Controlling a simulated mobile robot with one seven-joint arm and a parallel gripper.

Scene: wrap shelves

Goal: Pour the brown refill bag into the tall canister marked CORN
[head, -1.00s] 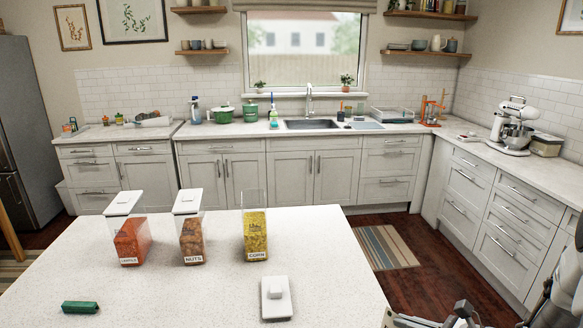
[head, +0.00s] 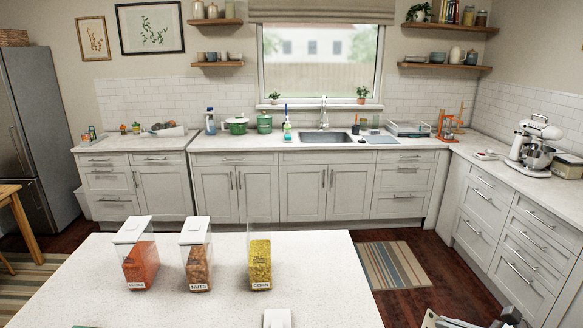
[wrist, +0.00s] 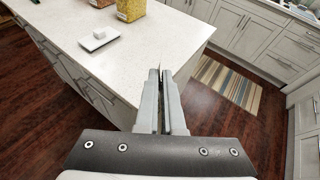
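The tall clear canister marked CORN (head: 260,267) stands upright and open-topped on the island counter, with yellow contents. Its yellow lower part also shows at the top of the wrist view (wrist: 130,10). A white lid with a knob (wrist: 98,39) lies on the counter near it; only its top shows in the head view (head: 277,319). No brown refill bag is in view. My gripper (wrist: 160,73) has its fingers close together with nothing between them, past the counter's edge. In the head view only part of it (head: 510,316) shows, at the bottom right.
Lidded canisters of red contents (head: 141,265) and of nuts (head: 197,267) stand left of CORN. The island counter (head: 325,280) is clear right of CORN. A striped rug (head: 392,265) lies on the floor between island and back cabinets. A stand mixer (head: 535,145) stands on the right counter.

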